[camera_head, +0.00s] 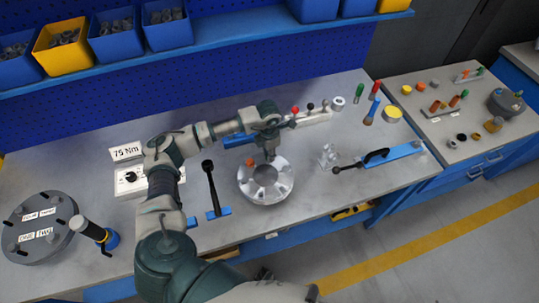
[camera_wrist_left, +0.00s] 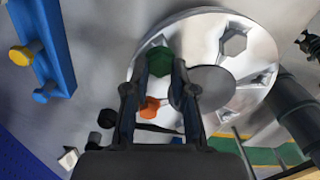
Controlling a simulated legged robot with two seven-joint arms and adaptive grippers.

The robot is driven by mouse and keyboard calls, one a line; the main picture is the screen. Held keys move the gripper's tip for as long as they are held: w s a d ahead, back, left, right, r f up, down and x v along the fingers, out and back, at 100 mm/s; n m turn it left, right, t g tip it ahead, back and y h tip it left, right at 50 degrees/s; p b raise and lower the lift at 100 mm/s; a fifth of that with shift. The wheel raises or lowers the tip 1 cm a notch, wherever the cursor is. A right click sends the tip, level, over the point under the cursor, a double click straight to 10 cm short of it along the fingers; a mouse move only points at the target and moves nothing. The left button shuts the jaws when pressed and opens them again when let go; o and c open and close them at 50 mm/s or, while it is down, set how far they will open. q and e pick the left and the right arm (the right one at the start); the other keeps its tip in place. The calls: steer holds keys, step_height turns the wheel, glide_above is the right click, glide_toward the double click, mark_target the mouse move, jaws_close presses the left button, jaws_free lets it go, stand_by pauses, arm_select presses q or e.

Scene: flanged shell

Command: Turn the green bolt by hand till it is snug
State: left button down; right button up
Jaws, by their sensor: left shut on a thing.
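The flanged shell (camera_head: 279,191) is a round silvery metal piece lying on the bench, with pockets around its face. It also fills the upper right of the left wrist view (camera_wrist_left: 205,38). The green bolt (camera_wrist_left: 160,61) has a hex head near the shell's rim; the gripper hides it in the head view. My left gripper (camera_head: 269,156) points down over the shell's far side. In the left wrist view its fingers (camera_wrist_left: 160,76) are shut on the green bolt's head. An orange bolt (camera_head: 250,162) is close beside it, also between the fingers' lower parts in the wrist view (camera_wrist_left: 150,106). My right gripper is not visible.
A black-handled tool (camera_head: 210,185) stands left of the shell. A clear small part (camera_head: 328,156) and a blue holder with a black-handled wrench (camera_head: 390,155) lie to the right. A 75 Nm box (camera_head: 130,181) and a dark disc (camera_head: 38,245) are at left.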

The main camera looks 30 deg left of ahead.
arm_select(q)
steer(key=shift+w+a+r+m+b, duration=0.1)
steer(key=shift+w+r+m+b, duration=0.1)
steer(key=shift+m, duration=0.35)
steer(key=shift+w+a+r+m+b, duration=0.1)
steer(key=shift+r+m+b, duration=0.1)
steer(key=shift+m, duration=0.35)
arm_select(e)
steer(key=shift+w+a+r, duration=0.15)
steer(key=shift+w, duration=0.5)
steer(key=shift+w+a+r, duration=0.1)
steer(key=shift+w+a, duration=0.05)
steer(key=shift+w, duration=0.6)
arm_select(q)
steer(key=c, duration=1.2)
jaws_free()
steer(key=shift+o, duration=1.2)
steer(key=shift+s+f, duration=0.1)
steer(key=shift+f, duration=0.1)
step_height(320, 180, up, 12)
steer(key=shift+f, duration=0.15)
